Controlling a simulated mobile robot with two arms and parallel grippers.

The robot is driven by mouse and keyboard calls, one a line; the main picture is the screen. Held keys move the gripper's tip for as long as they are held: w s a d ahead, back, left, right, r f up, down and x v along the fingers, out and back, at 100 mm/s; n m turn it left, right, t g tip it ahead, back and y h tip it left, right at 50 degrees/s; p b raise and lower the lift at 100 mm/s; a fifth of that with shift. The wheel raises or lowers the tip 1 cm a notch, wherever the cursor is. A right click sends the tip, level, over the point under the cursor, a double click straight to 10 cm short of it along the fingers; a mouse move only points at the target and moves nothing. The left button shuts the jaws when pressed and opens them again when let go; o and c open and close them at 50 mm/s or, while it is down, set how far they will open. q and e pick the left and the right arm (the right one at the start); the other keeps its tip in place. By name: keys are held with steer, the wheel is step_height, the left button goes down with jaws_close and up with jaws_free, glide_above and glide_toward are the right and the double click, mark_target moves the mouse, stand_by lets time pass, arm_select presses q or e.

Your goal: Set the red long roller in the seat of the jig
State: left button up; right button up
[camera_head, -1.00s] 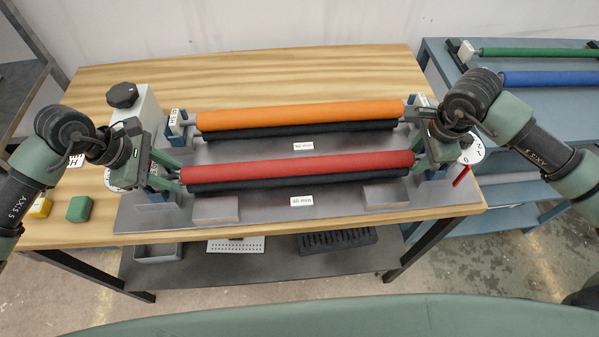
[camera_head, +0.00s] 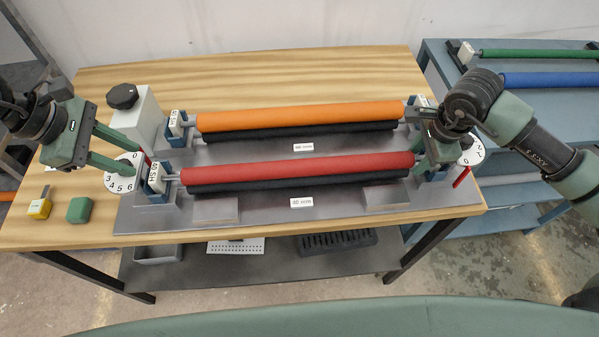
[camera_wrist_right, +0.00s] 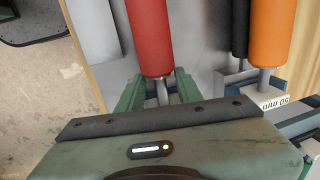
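The red long roller (camera_head: 300,168) lies level along the front of the grey jig (camera_head: 260,215), just above a black roller (camera_head: 300,182). Its left shaft end is at the front left support (camera_head: 157,180); I cannot tell how fully it is seated. My left gripper (camera_head: 133,158) is open and empty, to the left of that support and clear of the roller. My right gripper (camera_head: 418,160) is at the roller's right end, hiding the right support there. In the right wrist view its fingers (camera_wrist_right: 160,92) stand apart on either side of the roller's shaft (camera_wrist_right: 161,91), with gaps visible.
An orange roller (camera_head: 300,115) lies behind, over another black roller. A grey post with a black knob (camera_head: 123,95) and a numbered dial (camera_head: 123,175) are at the left. The table's back is clear.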

step_height(320, 180, up, 12)
steer(key=s, duration=0.2)
steer(key=shift+s+f, duration=0.15)
steer(key=shift+f, duration=0.1)
steer(key=shift+f, duration=0.1)
stand_by(0.3)
